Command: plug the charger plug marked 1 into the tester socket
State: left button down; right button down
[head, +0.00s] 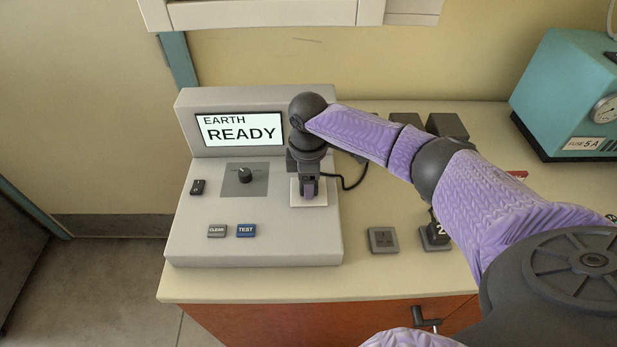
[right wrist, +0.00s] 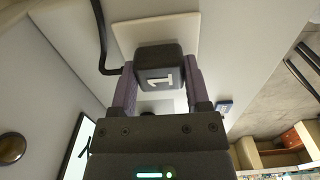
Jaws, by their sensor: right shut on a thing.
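The grey tester (head: 190,240) stands on the bench, its screen (head: 238,129) reading "EARTH READY". Its socket has a white plate (head: 322,202), also seen in the right wrist view (right wrist: 185,30). My right gripper (head: 309,188) is over the plate. In the right wrist view its two fingers are shut on the black plug marked 1 (right wrist: 158,75). The plug lies against or very close to the white plate; I cannot tell whether its pins are in the socket. My gripper hides most of the plug in the head view. My left gripper is not in view.
A black cord (head: 355,180) runs from beside the gripper to the right. A plug marked 2 (head: 440,232) stands on a grey base, beside an empty grey base (head: 383,240). A teal device (head: 570,90) stands at the right. The tester has CLEAR (head: 217,231) and TEST (head: 246,230) buttons.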

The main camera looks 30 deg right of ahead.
jog(key=shift+f, duration=0.1)
grip_release()
notch_tip(320, 180, up, 9)
jog(key=p, duration=0.2)
jog(key=shift+p, duration=0.35)
jog(key=shift+r, duration=0.45)
